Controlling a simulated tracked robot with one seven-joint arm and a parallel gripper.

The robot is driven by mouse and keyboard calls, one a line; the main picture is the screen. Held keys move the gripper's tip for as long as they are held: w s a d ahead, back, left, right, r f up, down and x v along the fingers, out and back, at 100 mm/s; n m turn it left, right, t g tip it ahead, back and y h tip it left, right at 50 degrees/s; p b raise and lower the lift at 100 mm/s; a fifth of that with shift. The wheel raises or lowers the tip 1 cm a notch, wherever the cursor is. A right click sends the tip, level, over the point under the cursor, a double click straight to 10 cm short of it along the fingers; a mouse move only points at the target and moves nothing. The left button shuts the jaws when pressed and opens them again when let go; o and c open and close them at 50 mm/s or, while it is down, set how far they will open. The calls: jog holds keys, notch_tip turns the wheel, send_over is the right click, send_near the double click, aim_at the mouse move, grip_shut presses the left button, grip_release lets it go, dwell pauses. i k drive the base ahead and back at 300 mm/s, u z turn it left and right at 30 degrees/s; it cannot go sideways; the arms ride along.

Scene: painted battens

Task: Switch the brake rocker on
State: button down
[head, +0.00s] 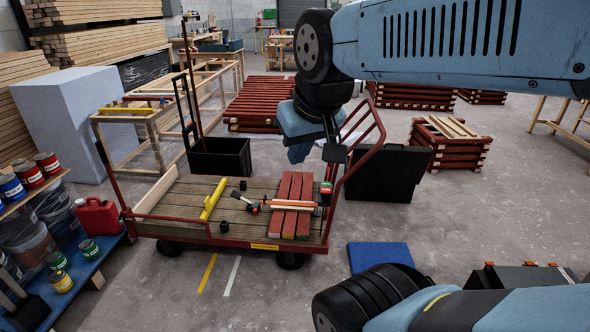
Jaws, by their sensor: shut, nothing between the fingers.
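A small box with a green top and a red lower part (326,188) sits at the right end of the flat cart, by the red push handle (362,160). It looks like the brake rocker, but it is too small to tell which way it is tipped. My gripper (332,153) hangs from my blue arm above the right end of the cart (168,207). It is shut and empty. In the picture it is just above the green and red box, with a gap between them. The depth of that gap cannot be told.
Red-painted battens (291,200), a yellow level (213,198) and small tools lie on the cart. A black crate (220,158) stands behind it. A black case (390,172) is to the right, and a blue mat (380,256) lies on the floor in front.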

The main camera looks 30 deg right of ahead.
aim_at(326, 186)
jog(key=u, duration=0.05)
jog(key=i, duration=1.95)
jog(key=z, duration=1.15)
jog(key=k, duration=0.9)
jog(key=z, duration=0.1)
jog(key=i, duration=0.45)
jog(key=z, duration=0.05)
